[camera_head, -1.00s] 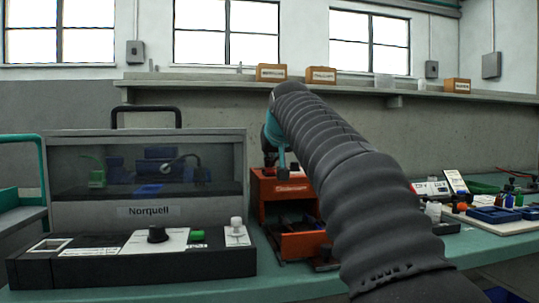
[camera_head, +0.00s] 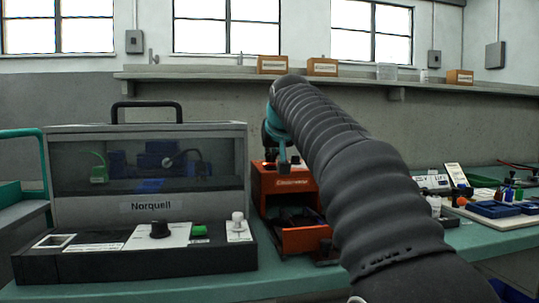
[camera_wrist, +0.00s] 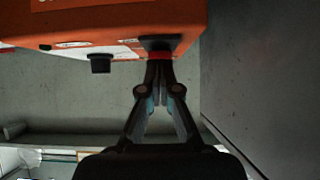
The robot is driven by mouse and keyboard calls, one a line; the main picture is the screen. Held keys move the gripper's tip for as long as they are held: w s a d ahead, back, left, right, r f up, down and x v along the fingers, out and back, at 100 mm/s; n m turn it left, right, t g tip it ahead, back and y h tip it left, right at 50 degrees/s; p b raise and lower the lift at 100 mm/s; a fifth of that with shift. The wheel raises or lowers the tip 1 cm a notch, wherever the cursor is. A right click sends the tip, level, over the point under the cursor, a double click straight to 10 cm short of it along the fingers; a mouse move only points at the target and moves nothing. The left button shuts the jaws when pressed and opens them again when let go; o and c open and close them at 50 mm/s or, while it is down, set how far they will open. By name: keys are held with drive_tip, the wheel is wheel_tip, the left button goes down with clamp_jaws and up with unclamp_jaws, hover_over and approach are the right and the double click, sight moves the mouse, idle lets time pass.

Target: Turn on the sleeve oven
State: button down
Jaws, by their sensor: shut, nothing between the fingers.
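The sleeve oven appears to be the orange box (camera_head: 265,190) on the bench, right of the grey Norquell unit. It has an open front with a tray-like lower part. In the wrist view its orange body (camera_wrist: 90,22) fills the top, with a black knob (camera_wrist: 100,63) and a black part with a red band (camera_wrist: 158,42) on its pale panel. My gripper (camera_wrist: 161,60) is shut and empty, its tips at or just short of that black and red part; I cannot tell if they touch. In the head view my arm hides much of the oven's right side.
The Norquell unit (camera_head: 150,208), with a window, knob and green button, stands close on the left. Small bottles and blue trays (camera_head: 495,208) lie on the bench at right. A wall shelf (camera_head: 200,77) with small boxes runs behind.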

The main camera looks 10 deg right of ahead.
drive_tip(key=shift+s+f, duration=0.1)
drive_tip(key=shift+s, duration=0.5)
drive_tip(key=r+p, duration=0.2)
drive_tip(key=s+r+p, duration=0.1)
drive_tip(key=r+p, duration=0.1)
drive_tip(key=r, duration=0.1)
drive_tip(key=shift+s, duration=0.2)
drive_tip(key=v, duration=0.9)
drive_tip(key=shift+s+f, duration=0.3)
drive_tip(key=shift+f, duration=0.05)
drive_tip(key=shift+w+a+r+t+p, duration=0.1)
drive_tip(key=shift+w+a+t+p, duration=0.05)
drive_tip(key=shift+w+a+p, duration=0.2)
drive_tip(key=shift+w+a+r+t+p, duration=0.15)
drive_tip(key=shift+w+a+p, duration=0.1)
drive_tip(key=shift+w, duration=0.15)
